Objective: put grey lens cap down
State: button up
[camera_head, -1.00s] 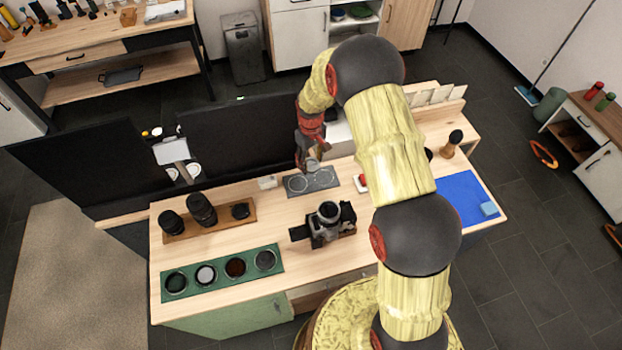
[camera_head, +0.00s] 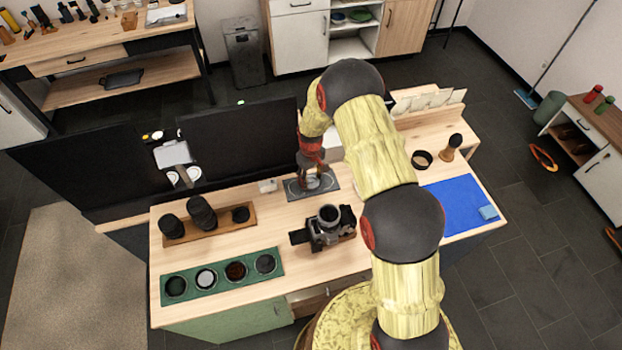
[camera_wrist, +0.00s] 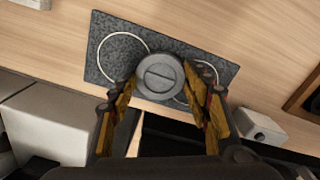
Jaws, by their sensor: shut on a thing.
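The grey lens cap (camera_wrist: 160,74) is a round disc with a bar across its face, held between the fingertips of my gripper (camera_wrist: 163,90). In the wrist view it lies over the dark grey speckled mat (camera_wrist: 103,66), between and partly across its two white ring outlines. I cannot tell whether the cap touches the mat. In the head view my gripper (camera_head: 313,182) is over the mat (camera_head: 293,194), and the cap is mostly hidden by the fingers.
A camera (camera_head: 327,230) stands in front of the mat. A wooden lens tray (camera_head: 225,227) and a green filter tray (camera_head: 218,284) are to the left. A small white block (camera_head: 267,185) sits beside the mat. A blue mat (camera_head: 450,203) lies at the right. Dark screens (camera_head: 240,135) stand behind.

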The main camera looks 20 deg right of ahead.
jog(key=o, duration=1.2)
jog(key=shift+f, duration=0.15)
notch_tip(320, 180, up, 13)
notch_tip(320, 180, up, 12)
jog(key=f+m+t, duration=0.1)
send_over(311, 181)
jog(key=s, duration=0.3)
jog(key=s+r+m+t, duration=0.1)
jog(key=s+r, duration=0.3)
jog(key=r, duration=0.3)
jog(key=s+r+t, duration=0.1)
jog(key=s+r, duration=0.3)
jog(key=r, duration=0.2)
jog(key=s+r+m+t, duration=0.1)
jog(key=s+r, duration=0.2)
jog(key=s, duration=0.4)
jog(key=s+r, duration=0.3)
jog(key=s, duration=0.5)
jog(key=s+r+m+t, duration=0.1)
jog(key=s+r, duration=0.3)
jog(key=s, duration=0.3)
jog(key=shift+s+m+t, duration=0.3)
jog(key=shift+s, duration=0.05)
